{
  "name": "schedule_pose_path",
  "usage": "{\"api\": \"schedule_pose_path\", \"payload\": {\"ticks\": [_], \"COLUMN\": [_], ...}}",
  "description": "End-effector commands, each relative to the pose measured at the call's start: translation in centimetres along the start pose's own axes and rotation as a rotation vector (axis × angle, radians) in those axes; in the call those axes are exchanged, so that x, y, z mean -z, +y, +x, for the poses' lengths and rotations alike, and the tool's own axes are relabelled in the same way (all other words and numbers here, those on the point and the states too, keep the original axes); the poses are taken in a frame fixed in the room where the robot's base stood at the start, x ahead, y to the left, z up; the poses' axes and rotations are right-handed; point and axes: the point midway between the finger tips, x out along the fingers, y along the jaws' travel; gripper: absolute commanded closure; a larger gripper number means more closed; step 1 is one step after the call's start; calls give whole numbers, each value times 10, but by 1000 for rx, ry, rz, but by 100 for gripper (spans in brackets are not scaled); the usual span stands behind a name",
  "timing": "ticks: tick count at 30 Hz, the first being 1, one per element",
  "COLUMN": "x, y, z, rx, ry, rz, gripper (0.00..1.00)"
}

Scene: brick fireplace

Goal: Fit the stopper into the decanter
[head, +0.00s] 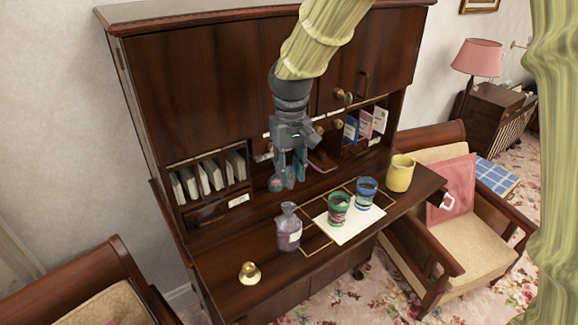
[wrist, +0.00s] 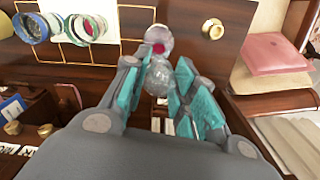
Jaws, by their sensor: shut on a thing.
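The decanter (head: 288,232) stands upright on the desk's writing surface, with purple contents and a pale label. In the wrist view the decanter (wrist: 158,38) shows beyond my fingertips, with a red spot at its middle. My gripper (head: 284,184) hangs above and slightly behind the decanter in the head view. In the wrist view my gripper (wrist: 160,85) is shut on a clear faceted glass stopper (wrist: 158,76). The stopper overlaps the decanter in that view. In the head view the stopper is hard to make out, and the fingertips look apart from the decanter's top.
A green glass (head: 338,207) and a blue glass (head: 366,193) stand on a white sheet (head: 350,227) right of the decanter. A yellow mug (head: 400,173) stands farther right. Upright books (head: 211,174) fill a cubby behind.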

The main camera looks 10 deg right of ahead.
Motion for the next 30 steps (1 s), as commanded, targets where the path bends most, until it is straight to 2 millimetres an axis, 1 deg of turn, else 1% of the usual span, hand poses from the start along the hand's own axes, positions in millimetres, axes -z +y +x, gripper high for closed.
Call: {"api": "schedule_pose_path", "payload": {"ticks": [3,9,17,24,30], "x": [8,15,11,14,14], "y": [2,4,5,5,5], "z": [4,16,33,52,64], "rx": [2,3,2,3,3], "ry": [-7,-13,-12,-13,-13], "rz": [-3,-1,2,2,2], "gripper": [90,90,90,90,90]}}
